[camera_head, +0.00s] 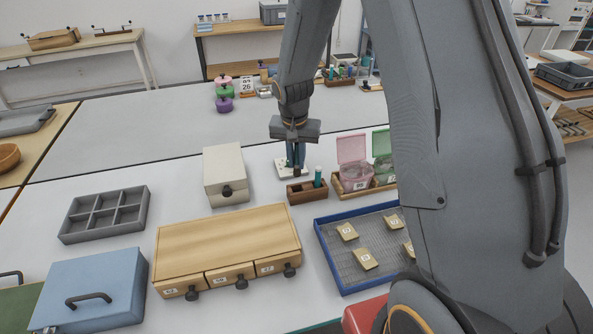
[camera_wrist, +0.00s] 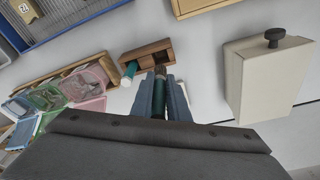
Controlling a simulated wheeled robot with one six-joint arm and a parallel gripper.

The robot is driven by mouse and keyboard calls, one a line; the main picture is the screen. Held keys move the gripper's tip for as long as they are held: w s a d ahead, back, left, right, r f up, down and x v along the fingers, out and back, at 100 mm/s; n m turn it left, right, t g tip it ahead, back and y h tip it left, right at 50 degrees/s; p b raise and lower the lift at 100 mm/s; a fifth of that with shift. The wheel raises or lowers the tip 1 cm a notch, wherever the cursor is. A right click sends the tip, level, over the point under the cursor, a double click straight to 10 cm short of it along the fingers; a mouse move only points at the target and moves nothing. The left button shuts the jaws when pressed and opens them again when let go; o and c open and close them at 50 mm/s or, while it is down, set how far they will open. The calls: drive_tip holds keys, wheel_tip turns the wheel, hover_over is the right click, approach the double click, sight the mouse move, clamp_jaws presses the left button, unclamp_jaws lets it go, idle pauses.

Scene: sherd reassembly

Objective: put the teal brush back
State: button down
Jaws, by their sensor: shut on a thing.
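My gripper (camera_head: 296,160) points down and is shut on the teal brush (camera_wrist: 158,97). In the wrist view the brush lies between the two fingers, with its darker end towards the wooden holder (camera_head: 307,191). In the head view the fingers largely hide it. The holder is a small brown block with openings, and it also shows in the wrist view (camera_wrist: 147,53). The fingers are just behind the holder in the head view; I cannot tell whether the brush touches it. A second teal-topped item (camera_head: 318,176) stands in the holder's right part.
A white box (camera_head: 225,172) with a dark knob stands left of the holder. Pink (camera_head: 353,163) and green tubs stand to its right. A wooden drawer chest (camera_head: 228,240) and a blue tray (camera_head: 345,285) with sherds are in front. A white item (camera_head: 283,172) lies behind the holder.

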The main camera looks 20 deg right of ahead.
sight(296, 169)
wheel_tip(296, 169, down, 4)
drive_tip(key=shift+f+p, duration=0.1)
drive_tip(key=shift+p, duration=0.5)
drive_tip(key=shift+f+b, duration=0.5)
drive_tip(key=shift+f, duration=0.15)
drive_tip(key=c, duration=1.7)
unclamp_jaws()
drive_tip(key=shift+r, duration=0.1)
drive_tip(key=shift+r+p, duration=0.3)
wheel_tip(296, 169, up, 12)
drive_tip(key=s+b, duration=0.2)
drive_tip(key=b, duration=0.1)
drive_tip(key=s+n, duration=0.1)
drive_tip(key=s, duration=0.5)
drive_tip(key=s+n, duration=0.2)
drive_tip(key=s, duration=0.5)
drive_tip(key=s+n+y, duration=0.1)
drive_tip(key=s+n, duration=0.1)
drive_tip(key=s, duration=0.5)
drive_tip(key=shift+s+d, duration=0.15)
